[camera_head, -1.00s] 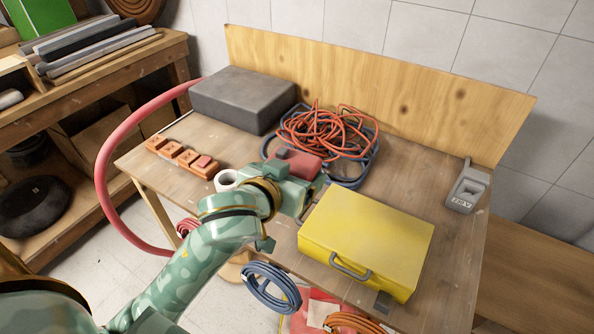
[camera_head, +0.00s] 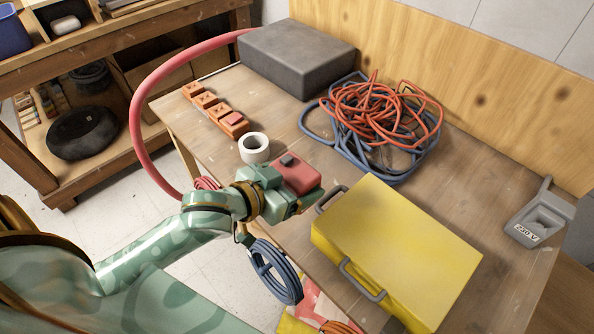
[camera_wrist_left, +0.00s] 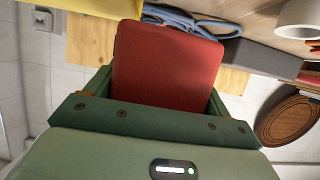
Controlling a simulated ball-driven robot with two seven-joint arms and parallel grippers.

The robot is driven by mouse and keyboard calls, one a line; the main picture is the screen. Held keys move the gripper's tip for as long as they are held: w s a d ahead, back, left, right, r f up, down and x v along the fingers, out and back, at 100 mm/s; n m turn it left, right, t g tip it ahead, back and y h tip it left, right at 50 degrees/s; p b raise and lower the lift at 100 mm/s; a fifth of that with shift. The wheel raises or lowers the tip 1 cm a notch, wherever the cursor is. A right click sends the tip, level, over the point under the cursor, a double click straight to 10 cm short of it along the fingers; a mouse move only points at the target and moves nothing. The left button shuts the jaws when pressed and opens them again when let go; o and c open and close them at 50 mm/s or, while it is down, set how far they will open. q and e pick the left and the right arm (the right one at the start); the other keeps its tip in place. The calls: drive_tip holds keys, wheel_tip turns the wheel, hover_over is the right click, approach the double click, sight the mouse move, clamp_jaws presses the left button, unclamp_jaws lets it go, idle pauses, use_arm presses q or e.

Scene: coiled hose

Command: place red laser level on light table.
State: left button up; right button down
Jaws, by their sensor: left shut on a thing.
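The red laser level (camera_head: 297,173) is a small red block with a dark knob on top. My left gripper (camera_head: 298,196) is shut on it, and its red face (camera_wrist_left: 167,68) fills the middle of the left wrist view between the jaws. The light table (camera_head: 470,182) is a pale wooden workbench. The level shows over its front part, between a white tape roll and a yellow case. I cannot tell how high above the tabletop it is. My right gripper is not in view.
The yellow case (camera_head: 398,246) lies just right of my gripper. The white tape roll (camera_head: 254,148) and orange blocks (camera_head: 213,108) are to the left. Tangled hose and cable (camera_head: 375,118) lie behind. A grey box (camera_head: 297,58) stands at the back. Bare tabletop lies between roll and hose.

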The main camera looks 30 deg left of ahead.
use_arm(q)
drive_tip(key=w+a+f+b, duration=0.1)
drive_tip(key=w+f+b, duration=0.1)
drive_tip(key=w, duration=0.1)
drive_tip(key=w+a+f+b, duration=0.1)
drive_tip(key=w+f+b, duration=0.1)
drive_tip(key=w+f, duration=0.1)
drive_tip(key=w+a+f+b, duration=0.1)
drive_tip(key=w+f+b, duration=0.1)
drive_tip(key=w, duration=0.3)
drive_tip(key=shift+w+f, duration=0.15)
drive_tip(key=shift+f, duration=0.5)
drive_tip(key=shift+w+a+f, duration=0.1)
drive_tip(key=shift+w+f, duration=0.25)
drive_tip(key=shift+w, duration=0.05)
drive_tip(key=f+b, duration=0.3)
drive_tip(key=f, duration=0.1)
drive_tip(key=shift+w+a, duration=0.1)
drive_tip(key=shift+w, duration=0.25)
drive_tip(key=shift+r, duration=0.2)
drive_tip(key=o, duration=1.1)
drive_tip(key=shift+s+f, duration=0.1)
drive_tip(key=shift+f, duration=0.05)
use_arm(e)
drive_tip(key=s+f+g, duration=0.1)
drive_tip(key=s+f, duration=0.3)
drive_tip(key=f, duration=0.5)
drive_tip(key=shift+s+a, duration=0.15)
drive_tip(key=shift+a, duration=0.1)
